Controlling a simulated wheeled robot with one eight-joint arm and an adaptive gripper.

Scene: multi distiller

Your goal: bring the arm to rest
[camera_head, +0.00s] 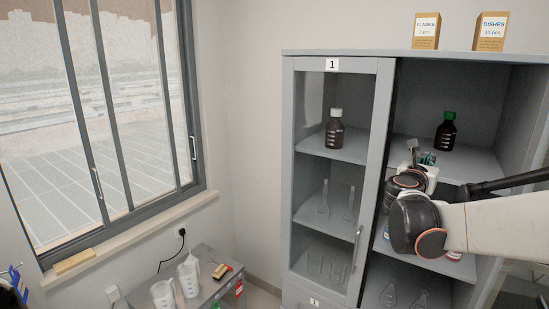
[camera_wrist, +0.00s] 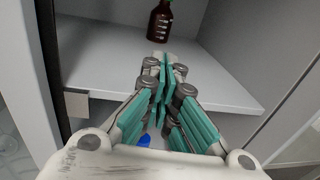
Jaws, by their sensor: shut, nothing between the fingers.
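My gripper (camera_head: 424,158) is in front of the open right side of the grey cabinet (camera_head: 338,65), at about the height of its upper shelf. In the wrist view its teal-lined fingers (camera_wrist: 165,72) are together with nothing between them. They point toward the shelf (camera_wrist: 100,50) and a brown bottle (camera_wrist: 160,22), which stands upright beyond the fingertips and apart from them. In the head view this bottle has a green cap (camera_head: 449,116). My white and black arm reaches in from the right and hides part of the lower shelves.
The cabinet's left glass door (camera_head: 359,105) is shut, with a white-capped brown bottle (camera_head: 334,130) and glassware behind it. Flasks (camera_head: 389,294) stand low on the right. Two boxes (camera_head: 425,31) sit on top. A low table (camera_head: 222,290) holds white jugs (camera_head: 188,279) below the window.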

